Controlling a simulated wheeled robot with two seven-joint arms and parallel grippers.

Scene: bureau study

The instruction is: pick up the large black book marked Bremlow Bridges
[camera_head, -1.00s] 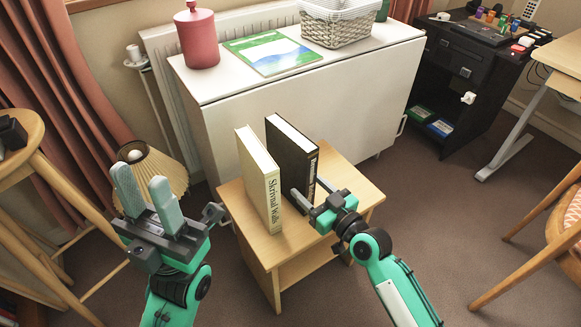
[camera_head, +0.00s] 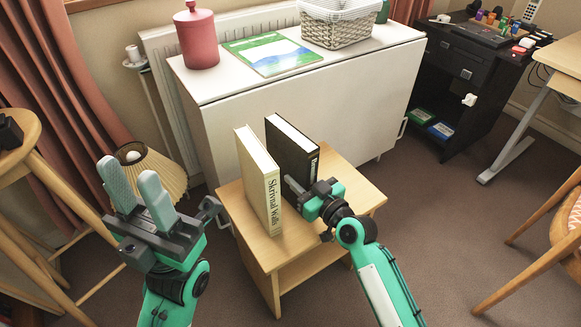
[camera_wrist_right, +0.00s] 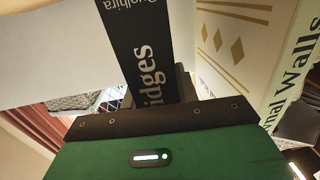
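The large black book (camera_head: 290,152) stands upright on a small wooden side table, spine towards me; "idges" is readable on its spine in the right wrist view (camera_wrist_right: 150,60). My right gripper (camera_head: 300,188) is low at this spine, with one finger visible by the book's left side, near the gap between the two books. The other finger is hidden, so its grip on the book cannot be seen. My left gripper (camera_head: 136,184) is open and empty, in the air left of the table.
A cream book, Skrivnal Walls (camera_head: 258,180), stands upright just left of the black book; it also shows in the right wrist view (camera_wrist_right: 245,45). The side table (camera_head: 345,180) has bare top on its right. A white cabinet (camera_head: 300,105) stands close behind.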

